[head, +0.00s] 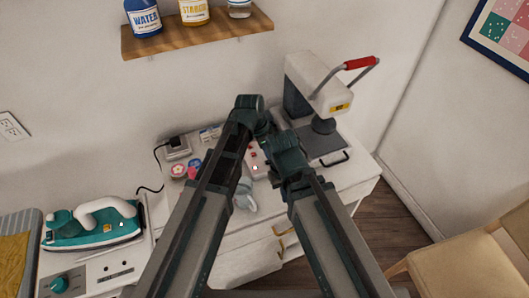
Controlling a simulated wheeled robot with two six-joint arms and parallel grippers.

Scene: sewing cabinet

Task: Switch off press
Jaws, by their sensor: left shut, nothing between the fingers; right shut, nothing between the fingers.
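The press (300,75) stands on the right of the white cabinet top, with a white upper body and dark column. Its red-gripped lever (360,63) is raised, and a small yellow display (341,107) is on its front. The dark lower plate (322,143) lies below, apart from the head. A pale box with small red marks (254,158) shows between my arms, partly hidden; I cannot tell whether it belongs to the press. My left gripper (265,131) is shut and empty, left of the press. My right gripper (277,178) is shut and empty, lower, near the pale box.
A teal iron (95,225) sits at the left on a white unit with a teal knob (59,284). Small round pink and blue items (186,170) lie on the cabinet top. A wooden shelf (200,36) with bottles hangs above. A chair (460,255) stands at lower right.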

